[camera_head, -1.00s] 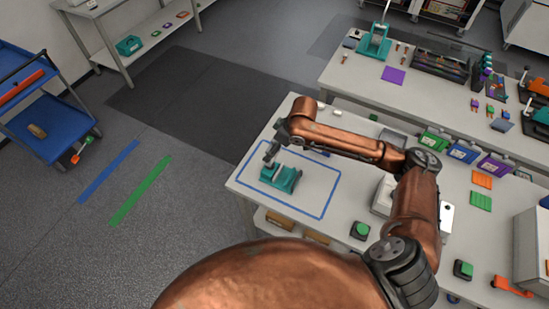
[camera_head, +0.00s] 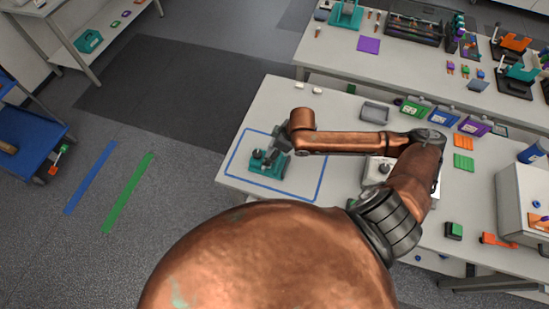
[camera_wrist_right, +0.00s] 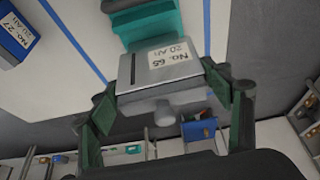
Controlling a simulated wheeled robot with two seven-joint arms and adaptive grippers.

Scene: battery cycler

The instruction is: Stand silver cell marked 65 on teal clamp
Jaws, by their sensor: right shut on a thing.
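The silver cell (camera_wrist_right: 160,62) shows its label "No. 65 20 Ah" in the right wrist view. My right gripper (camera_wrist_right: 172,95) is shut on it, one finger at each side. The teal clamp (camera_wrist_right: 150,22) is just beyond the cell in that view, partly covered by it; I cannot tell whether they touch. In the head view the teal clamp (camera_head: 266,170) stands inside the blue outline on the table, with my right gripper (camera_head: 270,154) over it. The cell is too small and hidden to make out there. My left gripper is out of view.
A blue cell (camera_wrist_right: 14,40) marked 27 is at the left in the wrist view. The blue outline (camera_head: 308,199) has bare table around the clamp.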

